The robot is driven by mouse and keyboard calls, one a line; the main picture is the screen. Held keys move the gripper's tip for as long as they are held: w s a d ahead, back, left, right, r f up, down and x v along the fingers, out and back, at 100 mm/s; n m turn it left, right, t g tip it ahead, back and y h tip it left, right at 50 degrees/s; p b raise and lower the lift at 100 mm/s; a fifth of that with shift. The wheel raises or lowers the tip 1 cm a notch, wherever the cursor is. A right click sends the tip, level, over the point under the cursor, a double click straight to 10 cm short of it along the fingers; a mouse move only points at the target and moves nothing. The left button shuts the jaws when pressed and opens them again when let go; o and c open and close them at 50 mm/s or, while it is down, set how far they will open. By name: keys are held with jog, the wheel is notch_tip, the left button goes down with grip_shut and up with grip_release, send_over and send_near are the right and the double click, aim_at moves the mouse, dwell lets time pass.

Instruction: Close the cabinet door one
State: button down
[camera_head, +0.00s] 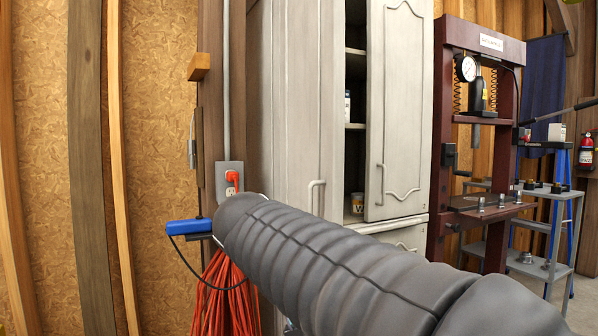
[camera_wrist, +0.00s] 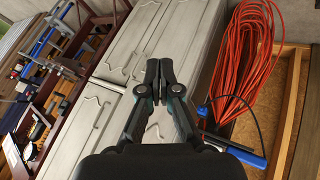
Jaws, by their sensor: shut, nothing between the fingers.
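The pale grey cabinet (camera_head: 265,110) stands in the middle of the head view. Its left door (camera_head: 318,90) and right door (camera_head: 400,100) each have a curved handle. A dark gap between them shows shelves (camera_head: 355,126) with small containers, so the cabinet is partly open. I cannot tell which door is door one. In the wrist view the cabinet's pale panels (camera_wrist: 125,45) lie beyond and beside my gripper (camera_wrist: 158,66). Its two dark fingers are together and empty. Contact with the cabinet cannot be judged. My arm hides the gripper and the lower cabinet in the head view.
Orange cord (camera_head: 225,290) hangs left of the cabinet below an outlet (camera_head: 229,178), beside a blue object (camera_head: 188,226) with a black cable. A dark red press (camera_head: 441,130) stands close on the right, with a grey shelf cart (camera_head: 540,265) beyond it.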

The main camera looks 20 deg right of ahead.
jog(key=w+r+m+h, duration=0.5)
jog(key=w+r+h, duration=0.1)
jog(key=w+r, duration=0.55)
jog(key=m+g+h+b, duration=0.2)
jog(key=m+g+h, duration=0.3)
jog(key=m, duration=0.5)
send_near(324, 166)
jog(key=shift+t+h, duration=0.3)
jog(key=d, duration=0.6)
jog(key=shift+s+d+f, duration=0.15)
jog(key=shift+d+f, duration=0.05)
jog(key=shift+d, duration=0.4)
